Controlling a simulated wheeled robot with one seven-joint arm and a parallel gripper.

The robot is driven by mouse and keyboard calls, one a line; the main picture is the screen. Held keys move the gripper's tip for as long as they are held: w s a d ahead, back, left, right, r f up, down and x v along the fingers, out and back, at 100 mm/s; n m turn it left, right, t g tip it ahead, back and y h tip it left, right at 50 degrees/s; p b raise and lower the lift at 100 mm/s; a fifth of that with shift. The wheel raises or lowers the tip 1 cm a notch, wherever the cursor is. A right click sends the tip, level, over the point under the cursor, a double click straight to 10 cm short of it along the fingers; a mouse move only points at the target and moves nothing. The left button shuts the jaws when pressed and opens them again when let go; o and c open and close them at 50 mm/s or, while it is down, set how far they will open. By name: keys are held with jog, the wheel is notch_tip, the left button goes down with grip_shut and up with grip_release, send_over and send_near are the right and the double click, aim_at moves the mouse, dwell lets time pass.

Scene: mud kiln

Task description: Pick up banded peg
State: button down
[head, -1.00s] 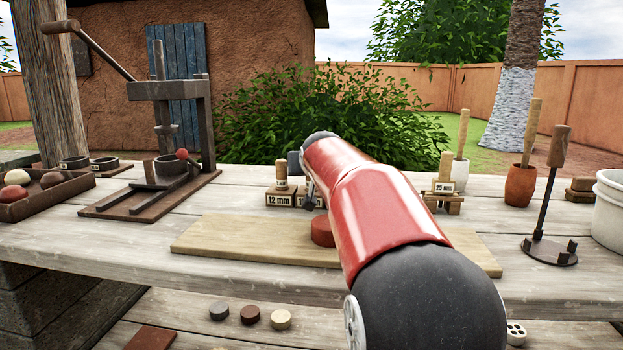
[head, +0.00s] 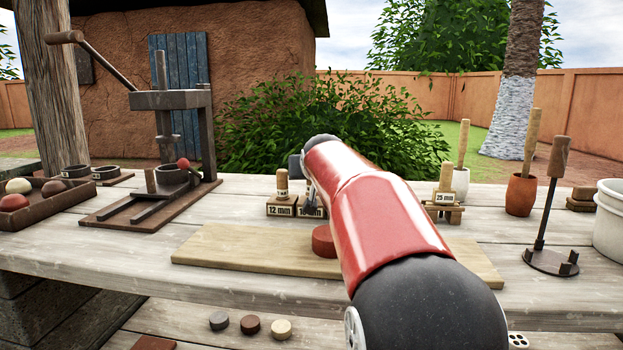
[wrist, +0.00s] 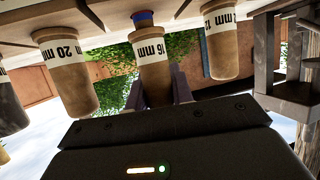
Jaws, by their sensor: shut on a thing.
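The banded peg (wrist: 150,70) is a brown wooden peg with a white "16 mm" label and a blue band at its far end in the wrist view. My gripper (wrist: 158,85) has its fingers on either side of this peg and is shut on it. In the head view my red arm hides most of the gripper and the peg, above the "16 mm" block. I cannot tell whether the peg is clear of its block.
A "20 mm" peg (wrist: 68,75) and a "12 mm" peg (wrist: 228,50) stand close on either side. The "12 mm" block (head: 281,208) is beside the gripper. A press (head: 165,120) stands left.

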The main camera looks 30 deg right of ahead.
notch_tip(320, 180, up, 19)
jog(key=p, duration=0.5)
jog(key=shift+f, duration=0.15)
